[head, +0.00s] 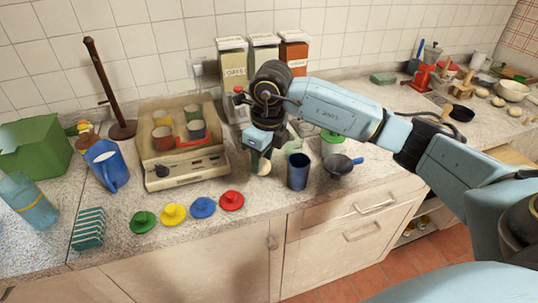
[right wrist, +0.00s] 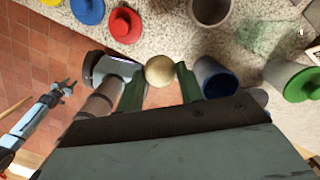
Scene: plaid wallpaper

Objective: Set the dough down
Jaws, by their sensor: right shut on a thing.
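The dough is a small pale round ball (right wrist: 160,71), held between the two green fingertips of my right gripper (right wrist: 160,88) in the right wrist view. In the head view, my right gripper (head: 261,156) points down at the counter, right of the stove, with the dough (head: 261,168) low beneath it. I cannot tell whether the dough touches the counter. A light-blue arm at the left of the right wrist view looks like my left one, with its gripper (right wrist: 66,88) small over the floor; the head view does not show it.
A dark blue cup (head: 299,171) stands close to the right of the dough, with a small pan (head: 340,164) beyond. The stove (head: 184,168) is to the left. Green, yellow, blue and red lids (head: 231,200) lie along the front. The counter edge is near.

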